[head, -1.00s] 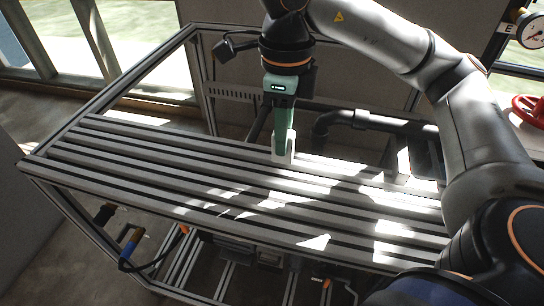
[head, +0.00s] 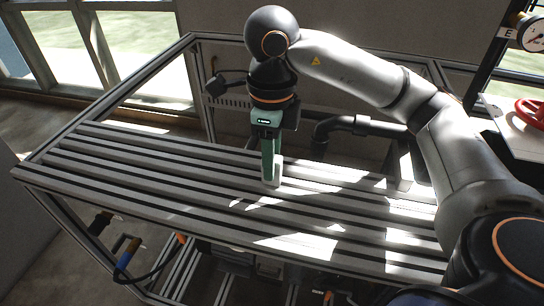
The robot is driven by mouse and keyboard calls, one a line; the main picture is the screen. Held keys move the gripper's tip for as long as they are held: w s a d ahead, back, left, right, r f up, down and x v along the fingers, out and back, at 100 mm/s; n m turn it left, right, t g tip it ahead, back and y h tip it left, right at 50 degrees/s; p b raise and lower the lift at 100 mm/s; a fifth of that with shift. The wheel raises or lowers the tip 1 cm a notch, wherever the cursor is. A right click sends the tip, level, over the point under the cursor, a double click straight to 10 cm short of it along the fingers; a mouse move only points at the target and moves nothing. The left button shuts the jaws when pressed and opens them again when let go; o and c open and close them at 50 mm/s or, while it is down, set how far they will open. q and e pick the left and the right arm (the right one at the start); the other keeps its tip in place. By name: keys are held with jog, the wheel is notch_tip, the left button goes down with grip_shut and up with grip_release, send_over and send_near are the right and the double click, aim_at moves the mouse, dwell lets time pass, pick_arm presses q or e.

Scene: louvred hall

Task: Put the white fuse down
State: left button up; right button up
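My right gripper (head: 270,176) points down over the middle of the slatted grey bench top (head: 130,173). Its green fingers, seen edge-on, are at a small white fuse (head: 277,170). The fuse shows as a pale block at the fingertips, partly hidden by the green finger. It is upright and at or just above the slats; I cannot tell whether it touches them. The gap between the fingers is hidden from this side. My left gripper is not in view.
The bench top is otherwise bare, with sun patches on its right half. Dark pipes (head: 352,124) run behind the bench. A red handwheel (head: 530,112) and a gauge (head: 531,32) are at the far right. Cables hang below the bench's front left.

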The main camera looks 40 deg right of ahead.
jog(key=shift+o, duration=1.3)
pick_arm(q)
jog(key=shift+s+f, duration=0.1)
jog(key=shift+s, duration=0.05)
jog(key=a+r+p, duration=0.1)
jog(key=p, duration=0.1)
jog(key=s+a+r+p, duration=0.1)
jog(key=p, duration=0.1)
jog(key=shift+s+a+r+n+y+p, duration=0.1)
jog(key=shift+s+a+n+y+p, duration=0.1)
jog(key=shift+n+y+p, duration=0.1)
pick_arm(e)
notch_tip(320, 180, up, 12)
